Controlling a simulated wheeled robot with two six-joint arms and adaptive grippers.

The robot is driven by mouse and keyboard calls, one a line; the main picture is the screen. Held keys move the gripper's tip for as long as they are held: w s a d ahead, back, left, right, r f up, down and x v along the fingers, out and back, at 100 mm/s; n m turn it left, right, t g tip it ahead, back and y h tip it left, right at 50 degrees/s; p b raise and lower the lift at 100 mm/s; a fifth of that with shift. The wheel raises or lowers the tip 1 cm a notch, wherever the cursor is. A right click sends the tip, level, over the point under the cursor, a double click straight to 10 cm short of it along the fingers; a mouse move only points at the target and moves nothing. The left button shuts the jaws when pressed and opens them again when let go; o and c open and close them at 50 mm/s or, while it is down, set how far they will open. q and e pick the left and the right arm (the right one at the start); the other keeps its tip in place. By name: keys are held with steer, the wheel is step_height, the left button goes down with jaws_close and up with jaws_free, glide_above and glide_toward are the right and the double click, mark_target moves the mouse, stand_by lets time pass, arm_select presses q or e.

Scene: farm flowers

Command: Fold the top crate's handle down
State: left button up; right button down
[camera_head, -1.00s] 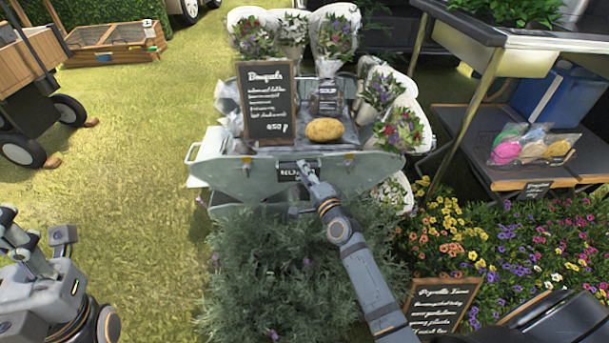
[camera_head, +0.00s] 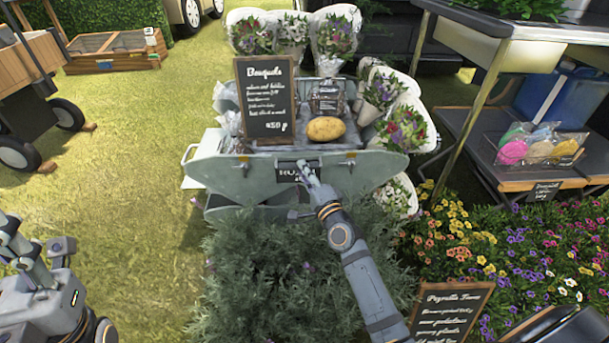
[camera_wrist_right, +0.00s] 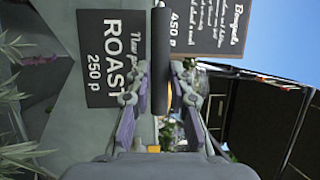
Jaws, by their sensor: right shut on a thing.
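The top crate (camera_head: 225,178) is a grey-green metal box with a dark label on its front wall. My right gripper (camera_head: 306,172) is at the middle of that wall. In the right wrist view, a dark round handle bar (camera_wrist_right: 162,45) runs between the two fingers of my right gripper (camera_wrist_right: 160,85), which is shut on it. In the head view the gripper and arm hide most of the handle. My left gripper (camera_head: 18,240) is at the lower left, away from the crate; its jaw opening is unclear.
A leafy bush (camera_head: 265,270) stands before the crate, under my right arm. Wrapped bouquets (camera_head: 335,38) stand behind and to the right. Open grass lies to the left.

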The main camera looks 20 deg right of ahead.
stand_by(0.5)
steer(key=c, duration=1.2)
jaws_free()
steer(key=s, duration=0.7)
steer(key=shift+s+d+f, duration=0.15)
steer(key=shift+d+f, duration=0.25)
steer(key=shift+r, duration=0.1)
